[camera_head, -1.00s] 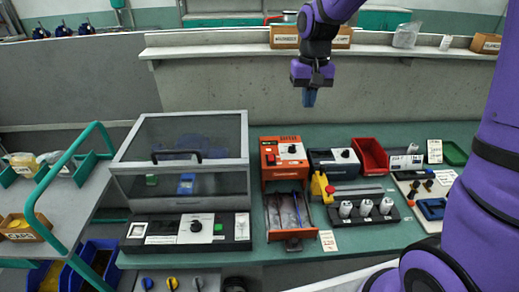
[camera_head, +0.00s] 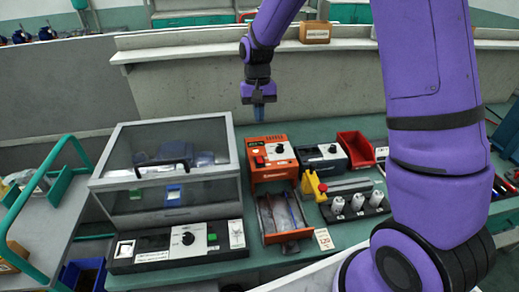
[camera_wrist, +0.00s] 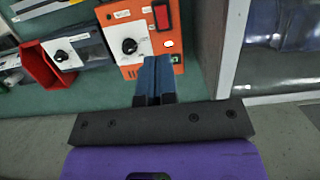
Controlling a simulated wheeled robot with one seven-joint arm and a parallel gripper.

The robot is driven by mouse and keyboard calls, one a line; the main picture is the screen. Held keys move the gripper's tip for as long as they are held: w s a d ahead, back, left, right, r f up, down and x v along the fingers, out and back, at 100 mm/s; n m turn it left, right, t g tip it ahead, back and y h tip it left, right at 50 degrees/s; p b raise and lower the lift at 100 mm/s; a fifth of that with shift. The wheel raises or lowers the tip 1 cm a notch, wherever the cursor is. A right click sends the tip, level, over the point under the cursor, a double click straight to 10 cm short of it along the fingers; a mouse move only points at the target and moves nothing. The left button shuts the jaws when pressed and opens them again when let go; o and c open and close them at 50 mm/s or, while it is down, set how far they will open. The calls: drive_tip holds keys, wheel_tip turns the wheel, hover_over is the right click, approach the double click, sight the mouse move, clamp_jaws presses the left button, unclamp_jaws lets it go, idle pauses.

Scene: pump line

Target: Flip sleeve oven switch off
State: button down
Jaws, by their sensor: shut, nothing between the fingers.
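An orange box (camera_head: 255,176) with a black dial (camera_head: 279,149) and a red switch (camera_head: 259,160) stands on the green bench; I take it to be the sleeve oven, though its label is too small to read. An open drawer (camera_head: 284,236) with thin rods juts from its front. In the wrist view, the orange box (camera_wrist: 145,70) shows its red switch (camera_wrist: 161,17) and dial (camera_wrist: 129,46). The switch's position is unclear. My gripper (camera_head: 258,111) is shut and empty, above the back of the box. Its blue fingertips (camera_wrist: 153,62) overlap the panel edge in the wrist view, apparently without contact.
A clear-hooded grey cabinet (camera_head: 108,184) stands left of the orange box, with a black control panel (camera_head: 208,254) in front. A dark blue dial unit (camera_head: 309,151), red bin (camera_head: 355,149) and yellow part (camera_head: 312,186) are to its right. A concrete wall (camera_head: 190,95) rises behind.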

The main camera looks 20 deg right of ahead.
sight(261, 160)
drive_tip(key=s+f, duration=0.1)
drive_tip(key=f, duration=0.8)
drive_tip(key=s+f, duration=0.1)
drive_tip(key=f, duration=0.3)
drive_tip(key=shift+s+a+f, duration=0.25)
drive_tip(key=shift+s+f, duration=0.1)
drive_tip(key=shift+s+f+t, duration=0.55)
drive_tip(key=shift+f+t, duration=0.05)
drive_tip(key=shift+t, duration=0.5)
drive_tip(key=shift+s+f, duration=0.2)
drive_tip(key=shift+s, duration=0.1)
drive_tip(key=shift+w+r, duration=0.1)
drive_tip(key=shift+w, duration=0.1)
drive_tip(key=shift+w+r, duration=0.35)
drive_tip(key=shift+w, duration=0.4)
drive_tip(key=shift+w+d, duration=0.1)
